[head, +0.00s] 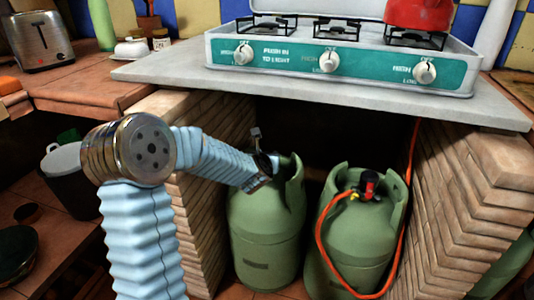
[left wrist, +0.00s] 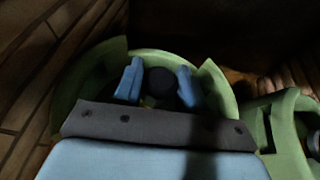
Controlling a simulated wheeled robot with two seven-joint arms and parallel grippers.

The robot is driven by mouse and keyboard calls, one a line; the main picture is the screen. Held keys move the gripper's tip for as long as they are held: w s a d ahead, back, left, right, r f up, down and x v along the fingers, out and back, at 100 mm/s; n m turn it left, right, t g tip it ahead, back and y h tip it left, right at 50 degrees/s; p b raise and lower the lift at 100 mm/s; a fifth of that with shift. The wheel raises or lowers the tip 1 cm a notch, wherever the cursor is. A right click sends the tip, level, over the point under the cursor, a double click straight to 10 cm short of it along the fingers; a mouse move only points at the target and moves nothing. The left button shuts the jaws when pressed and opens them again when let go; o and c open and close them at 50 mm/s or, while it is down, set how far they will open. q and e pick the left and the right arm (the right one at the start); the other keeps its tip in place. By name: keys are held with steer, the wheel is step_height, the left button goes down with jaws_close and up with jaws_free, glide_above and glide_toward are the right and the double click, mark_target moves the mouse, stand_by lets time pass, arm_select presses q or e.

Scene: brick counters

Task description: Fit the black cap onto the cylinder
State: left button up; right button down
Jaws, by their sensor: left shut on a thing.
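Two green gas cylinders stand under the stove counter: a left cylinder (head: 265,235) and a right cylinder (head: 358,235). My left arm reaches in from the left, and its gripper (head: 266,168) is at the top of the left cylinder, by the collar. In the left wrist view, the blue fingers of this gripper (left wrist: 160,86) are shut on the round black cap (left wrist: 161,80), inside the left cylinder's collar (left wrist: 78,84). A small yellowish bit shows below the cap. I cannot tell whether the cap touches the valve. My right gripper is not in view.
The right cylinder has a red-and-black regulator (head: 369,184) and an orange hose (head: 323,250). Brick walls (head: 200,200) flank the recess, and the counter slab (head: 160,72) with the stove (head: 340,60) overhangs it. A dark bin (head: 65,180) stands at left.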

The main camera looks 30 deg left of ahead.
arm_select(q)
steer(key=shift+f, duration=0.3)
stand_by(0.4)
steer(key=shift+f+b, duration=0.1)
steer(key=shift+b, duration=1)
stand_by(0.9)
steer(key=shift+f+b, duration=1.65)
steer(key=shift+b, duration=1.45)
stand_by(2.2)
